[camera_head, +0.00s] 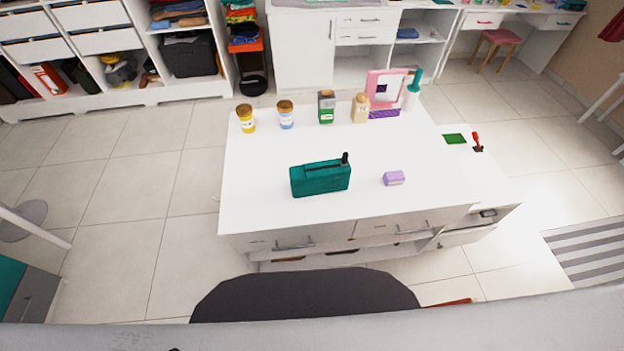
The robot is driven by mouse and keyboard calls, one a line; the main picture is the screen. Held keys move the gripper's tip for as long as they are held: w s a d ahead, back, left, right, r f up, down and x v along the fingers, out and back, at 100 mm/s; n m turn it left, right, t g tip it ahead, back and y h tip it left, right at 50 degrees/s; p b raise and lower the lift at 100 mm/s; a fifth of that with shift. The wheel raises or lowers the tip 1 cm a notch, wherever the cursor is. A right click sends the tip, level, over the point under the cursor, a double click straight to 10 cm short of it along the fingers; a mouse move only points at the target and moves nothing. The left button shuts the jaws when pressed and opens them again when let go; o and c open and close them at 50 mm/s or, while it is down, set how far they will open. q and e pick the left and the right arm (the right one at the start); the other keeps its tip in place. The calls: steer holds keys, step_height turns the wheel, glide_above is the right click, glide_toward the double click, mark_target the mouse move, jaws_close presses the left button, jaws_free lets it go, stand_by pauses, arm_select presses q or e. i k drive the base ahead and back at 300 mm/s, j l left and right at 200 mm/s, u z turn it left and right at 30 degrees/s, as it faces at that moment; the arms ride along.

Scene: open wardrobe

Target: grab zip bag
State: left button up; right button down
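A teal, box-shaped bag (320,180), which looks like the zip bag, rests on the white table (262,172) near its front middle. A dark strip runs along its top, and a small black upright piece stands at its right end. Neither my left gripper nor my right gripper shows in the head view. Nothing touches the bag.
A small lilac block (394,178) lies right of the bag. Two jars (247,122), a green box (326,108), a beige bottle (360,108) and a pink frame (386,88) line the table's back. The table between is clear. Shelving (150,92) stands behind.

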mark_target(302, 186)
steer(key=i+j+z, duration=0.25)
steer(key=j, duration=0.85)
steer(key=j+z, duration=0.3)
steer(key=j, duration=0.75)
steer(key=k, duration=0.05)
